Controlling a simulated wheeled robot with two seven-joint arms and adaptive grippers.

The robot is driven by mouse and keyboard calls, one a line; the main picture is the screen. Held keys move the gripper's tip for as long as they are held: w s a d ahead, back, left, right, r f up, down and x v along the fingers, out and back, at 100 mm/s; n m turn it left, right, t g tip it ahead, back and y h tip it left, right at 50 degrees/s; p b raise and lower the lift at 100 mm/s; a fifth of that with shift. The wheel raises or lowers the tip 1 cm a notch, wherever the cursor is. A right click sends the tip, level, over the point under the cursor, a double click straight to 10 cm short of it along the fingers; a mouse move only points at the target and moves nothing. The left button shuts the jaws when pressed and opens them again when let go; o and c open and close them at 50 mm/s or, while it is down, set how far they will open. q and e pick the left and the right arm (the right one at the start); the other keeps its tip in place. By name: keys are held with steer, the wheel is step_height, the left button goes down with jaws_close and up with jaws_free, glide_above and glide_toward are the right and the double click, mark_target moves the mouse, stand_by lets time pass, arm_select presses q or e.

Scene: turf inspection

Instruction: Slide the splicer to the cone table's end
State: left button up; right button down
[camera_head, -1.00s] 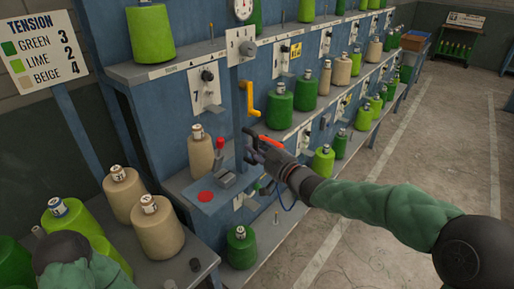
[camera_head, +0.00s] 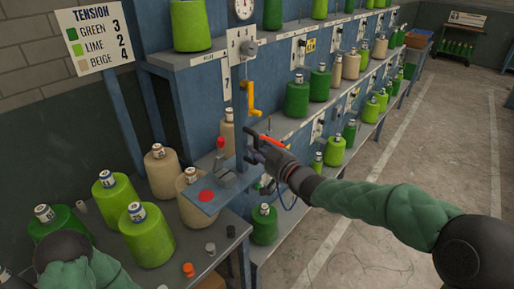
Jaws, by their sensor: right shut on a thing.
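The splicer is a blue upright post with a dial (camera_head: 243,8) on top, a yellow crank (camera_head: 252,98) and a small blue platform (camera_head: 207,201) bearing a red disc, grey block and red knob. My right gripper (camera_head: 256,147) is shut on the splicer beside its post, below the crank; the exact grip spot is partly hidden by the gripper. The cone table (camera_head: 222,240) stands at lower left with green, lime and beige cones. The platform overlaps the table's right end in the picture, in front of a beige cone (camera_head: 186,212). My left gripper is out of view.
The blue rack (camera_head: 205,60) runs back to the right with several cones on its shelves. A tension sign (camera_head: 95,38) stands at left, reading green 3, lime 2, beige 4.

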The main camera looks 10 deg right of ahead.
steer(key=shift+f, duration=0.15)
steer(key=c, duration=1)
jaws_free()
steer(key=shift+s, duration=0.1)
steer(key=v, duration=1.2)
steer(key=shift+a, duration=0.1)
